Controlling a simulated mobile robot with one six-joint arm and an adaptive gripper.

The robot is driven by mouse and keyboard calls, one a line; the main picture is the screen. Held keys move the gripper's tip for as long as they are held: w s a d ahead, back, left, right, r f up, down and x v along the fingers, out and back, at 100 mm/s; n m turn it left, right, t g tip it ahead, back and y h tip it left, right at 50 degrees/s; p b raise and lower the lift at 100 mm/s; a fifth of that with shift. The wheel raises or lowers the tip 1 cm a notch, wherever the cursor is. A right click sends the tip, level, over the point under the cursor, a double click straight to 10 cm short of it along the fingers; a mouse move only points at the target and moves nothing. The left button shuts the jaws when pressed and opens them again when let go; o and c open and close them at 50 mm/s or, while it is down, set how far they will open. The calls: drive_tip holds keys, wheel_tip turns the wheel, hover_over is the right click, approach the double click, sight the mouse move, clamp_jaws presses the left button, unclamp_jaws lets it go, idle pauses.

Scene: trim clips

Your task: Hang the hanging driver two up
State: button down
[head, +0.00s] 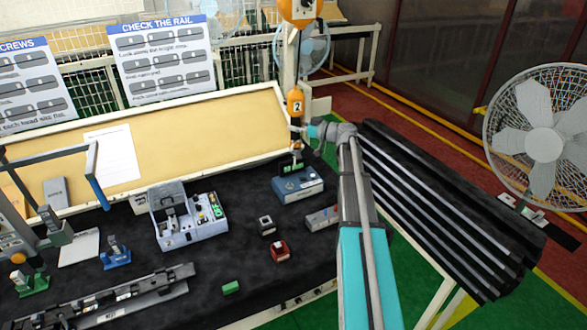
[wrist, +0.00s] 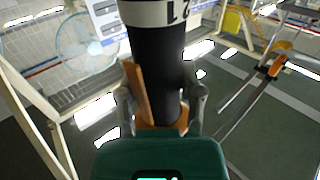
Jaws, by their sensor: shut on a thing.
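The hanging driver two (head: 295,103) is an orange and black tool with a white label reading 2. It is upright in the head view, below an orange unit at the top edge. My gripper (head: 299,134) is at its lower part, reaching in from the right, and is shut on it. In the wrist view the driver's black body (wrist: 155,50) with a white band stands between the fingers of my gripper (wrist: 162,98). The driver's lower end is partly hidden by my gripper.
The orange unit (head: 300,10) hangs by a pale post. Below the driver, a blue-grey box (head: 298,188) stands on the black bench top (head: 215,262). A grey and white fixture (head: 190,225) is left of it. Black rails (head: 440,215) lie right of my arm, near a fan (head: 543,142).

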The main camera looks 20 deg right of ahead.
drive_tip(key=s, duration=0.1)
drive_tip(key=s+a, duration=0.1)
drive_tip(key=s, duration=0.1)
drive_tip(key=shift+w+d+r+p, duration=0.15)
drive_tip(key=shift+w+r+p, duration=0.05)
drive_tip(key=shift+r+p, duration=0.8)
drive_tip(key=shift+c, duration=0.8)
unclamp_jaws()
drive_tip(key=shift+o, duration=0.8)
drive_tip(key=shift+s+d, duration=0.15)
drive_tip(key=shift+s, duration=0.05)
